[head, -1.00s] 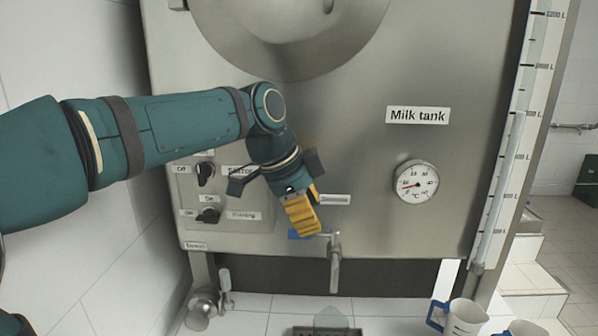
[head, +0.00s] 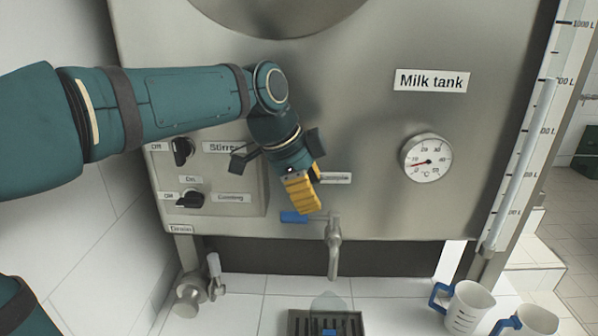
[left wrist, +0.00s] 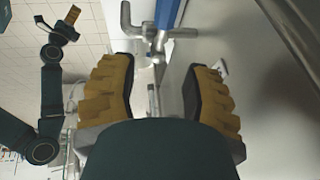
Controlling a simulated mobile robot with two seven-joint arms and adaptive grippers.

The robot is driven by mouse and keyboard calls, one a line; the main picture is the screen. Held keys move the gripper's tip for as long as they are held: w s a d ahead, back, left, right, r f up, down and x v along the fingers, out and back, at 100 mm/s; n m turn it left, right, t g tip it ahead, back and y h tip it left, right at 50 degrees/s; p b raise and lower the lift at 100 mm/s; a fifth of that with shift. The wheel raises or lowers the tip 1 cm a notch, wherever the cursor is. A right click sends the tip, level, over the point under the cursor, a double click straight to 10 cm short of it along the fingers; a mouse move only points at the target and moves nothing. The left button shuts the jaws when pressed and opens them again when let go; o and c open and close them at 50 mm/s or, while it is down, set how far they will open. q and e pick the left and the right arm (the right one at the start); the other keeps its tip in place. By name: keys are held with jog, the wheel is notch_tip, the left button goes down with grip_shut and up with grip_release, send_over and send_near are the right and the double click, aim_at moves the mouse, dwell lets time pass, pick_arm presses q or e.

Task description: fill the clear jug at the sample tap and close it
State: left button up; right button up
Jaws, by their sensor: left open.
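The sample tap (head: 333,245) sticks out of the tank's lower front, its spout pointing down. Its blue lever (head: 293,216) points left, just below my left gripper (head: 310,200). No stream shows below the spout. The clear jug (head: 328,303) is faint and see-through, over the drain grate below the tap. Its lower part is cut off. My left gripper is open and empty. In the left wrist view the tap (left wrist: 152,36) and blue lever (left wrist: 168,13) lie beyond the spread yellow fingers (left wrist: 160,68).
The milk tank (head: 350,130) carries a dial (head: 427,158) and black switches (head: 183,152). A drain valve (head: 190,295) stands lower left. Two white jugs with blue handles (head: 468,308) (head: 537,321) are lower right. The grate (head: 298,322) lies in the tiled surface.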

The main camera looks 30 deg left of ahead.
aim_at(323, 216)
pick_arm(q)
jog(key=x, duration=0.6)
jog(key=shift+w+d+f, duration=0.1)
jog(key=shift+w+f, duration=0.05)
jog(key=shift+f, duration=0.25)
grip_shut()
